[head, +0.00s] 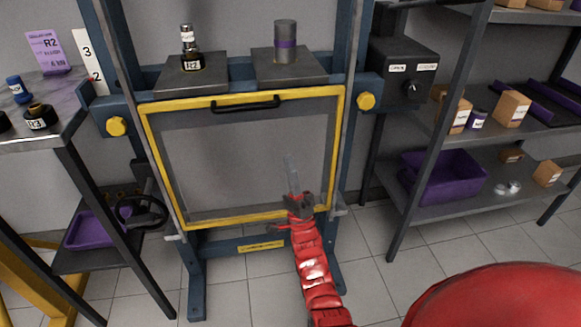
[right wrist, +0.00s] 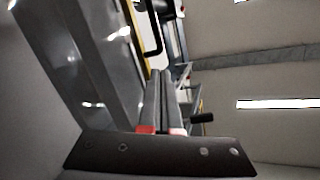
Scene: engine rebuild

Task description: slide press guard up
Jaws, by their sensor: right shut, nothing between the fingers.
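The press guard (head: 172,167) is a clear panel in a yellow frame, hanging low on the front of the blue press below its bed. A black handle bar (head: 246,105) runs along its top edge. My right gripper (head: 291,165) is in front of the panel's lower right part, below the handle, with its fingers pointing up. In the right wrist view the two fingers (right wrist: 163,95) lie together with nothing between them, and a dark bar-shaped handle (right wrist: 150,35) and yellow edge show beyond. I cannot tell whether the fingers touch the panel. My left gripper is not in view.
Two dark plates (head: 290,67) on the press bed carry a small labelled part (head: 188,50) and a grey cylinder (head: 285,38). A control box (head: 402,75) stands at the right, beside shelves with a purple bin (head: 440,177). A workbench (head: 62,122) is at the left.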

